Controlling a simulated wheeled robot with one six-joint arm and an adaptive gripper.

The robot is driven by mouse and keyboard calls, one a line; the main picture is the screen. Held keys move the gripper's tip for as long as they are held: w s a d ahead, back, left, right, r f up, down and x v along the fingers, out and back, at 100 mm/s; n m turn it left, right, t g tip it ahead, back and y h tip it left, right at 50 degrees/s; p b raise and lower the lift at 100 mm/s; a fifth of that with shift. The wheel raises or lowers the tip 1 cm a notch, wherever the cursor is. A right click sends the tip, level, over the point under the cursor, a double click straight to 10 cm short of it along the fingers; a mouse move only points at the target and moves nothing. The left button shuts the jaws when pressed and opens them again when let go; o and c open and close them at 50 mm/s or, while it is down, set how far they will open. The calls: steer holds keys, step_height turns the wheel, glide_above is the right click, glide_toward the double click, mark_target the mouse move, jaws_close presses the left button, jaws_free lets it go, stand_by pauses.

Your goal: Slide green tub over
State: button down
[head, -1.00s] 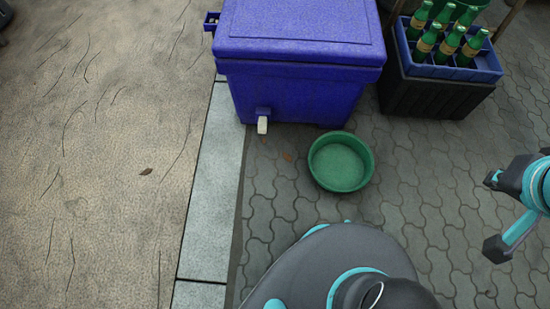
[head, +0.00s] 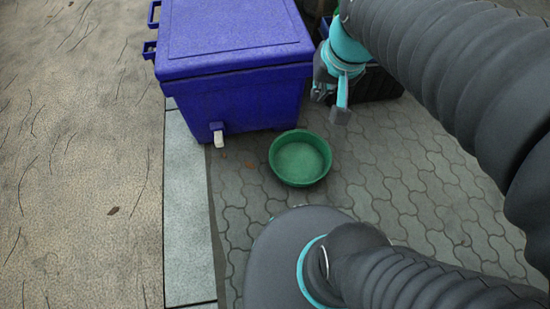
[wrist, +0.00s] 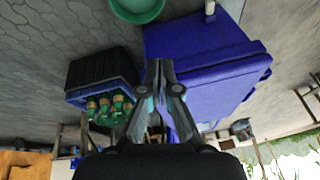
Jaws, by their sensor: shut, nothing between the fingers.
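The green tub (head: 300,162) is a round, shallow, empty bowl resting upright on the grey paving, in front of the blue cooler and right of its white spout. In the wrist view the tub (wrist: 137,10) shows at the top edge, partly cut off. My gripper (head: 330,106) is up and right of the tub in the head view, apart from it, near the cooler's right side. In the wrist view my gripper (wrist: 160,70) has its fingers together, with nothing between them.
The blue cooler (head: 235,55) stands behind the tub, its white spout (head: 218,139) low at the front. A dark crate (head: 378,86) is partly hidden behind my arm; green bottles (wrist: 108,103) show in the wrist view. Paving right of the tub (head: 400,175) is clear.

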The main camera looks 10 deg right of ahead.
steer(key=w+d+f+m+g+y+b, duration=0.3)
steer(key=w+f+m, duration=0.5)
steer(key=w+f, duration=1.15)
steer(key=m+g+y, duration=0.1)
steer(key=m+y, duration=0.4)
steer(key=m, duration=0.3)
glide_above(279, 168)
steer(key=d, duration=0.4)
step_height(279, 168, down, 40)
steer(key=a, duration=0.3)
steer(key=shift+a, duration=0.55)
